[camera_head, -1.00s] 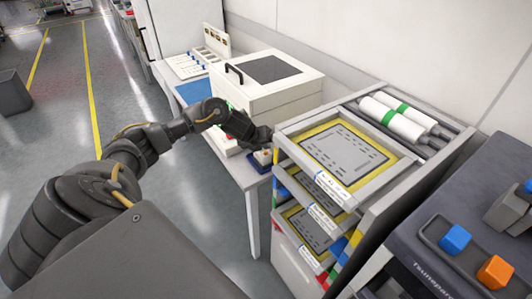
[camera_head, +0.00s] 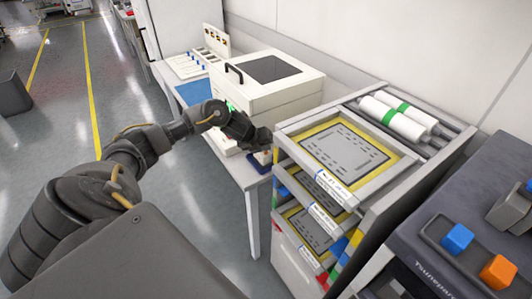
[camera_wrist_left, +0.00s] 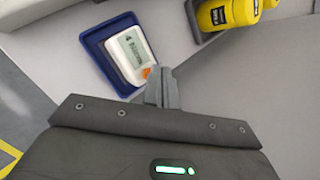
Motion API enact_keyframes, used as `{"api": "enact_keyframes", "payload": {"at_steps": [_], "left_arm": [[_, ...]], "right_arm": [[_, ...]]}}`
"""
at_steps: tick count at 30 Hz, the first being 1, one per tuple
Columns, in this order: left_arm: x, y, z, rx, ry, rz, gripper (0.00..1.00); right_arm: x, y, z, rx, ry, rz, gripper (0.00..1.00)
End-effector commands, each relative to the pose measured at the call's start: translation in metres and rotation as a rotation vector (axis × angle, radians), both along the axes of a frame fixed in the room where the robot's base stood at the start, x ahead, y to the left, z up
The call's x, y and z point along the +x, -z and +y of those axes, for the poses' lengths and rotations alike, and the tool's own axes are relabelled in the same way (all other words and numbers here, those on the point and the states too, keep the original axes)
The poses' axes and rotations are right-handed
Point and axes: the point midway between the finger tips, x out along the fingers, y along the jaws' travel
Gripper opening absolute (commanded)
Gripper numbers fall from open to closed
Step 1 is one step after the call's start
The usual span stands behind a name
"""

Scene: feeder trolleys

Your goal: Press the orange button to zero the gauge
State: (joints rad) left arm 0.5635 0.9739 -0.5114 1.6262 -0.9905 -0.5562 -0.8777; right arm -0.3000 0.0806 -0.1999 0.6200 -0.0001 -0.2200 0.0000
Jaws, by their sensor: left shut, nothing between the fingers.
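The gauge (camera_wrist_left: 129,54) is a small white device with a grey display and an orange button (camera_wrist_left: 147,72) at its lower right corner in the left wrist view. It lies in a blue tray (camera_wrist_left: 96,42). My left gripper (camera_wrist_left: 160,72) is shut and empty, with its fingertips right beside the orange button; I cannot tell whether they touch it. In the head view my left gripper (camera_head: 262,146) is over the tray (camera_head: 258,166) at the near end of the white table, hiding most of the gauge. My right gripper is not in view.
A yellow and black device (camera_wrist_left: 228,14) lies right of the tray. A white machine (camera_head: 265,85) with a black handle stands behind my gripper. A trolley (camera_head: 375,190) with yellow-edged shelves stands close on the right. Open floor (camera_head: 130,80) lies left.

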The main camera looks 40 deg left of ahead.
Motion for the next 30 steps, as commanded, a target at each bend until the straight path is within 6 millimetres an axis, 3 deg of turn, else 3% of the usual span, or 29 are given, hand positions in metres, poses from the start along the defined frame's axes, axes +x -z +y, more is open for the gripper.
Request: {"api": "enact_keyframes", "payload": {"at_steps": [30], "left_arm": [[-0.0002, 0.0071, 0.0000, 0.000, 0.000, 0.001, 0.00]], "right_arm": [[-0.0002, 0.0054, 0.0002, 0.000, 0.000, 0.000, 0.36]]}}
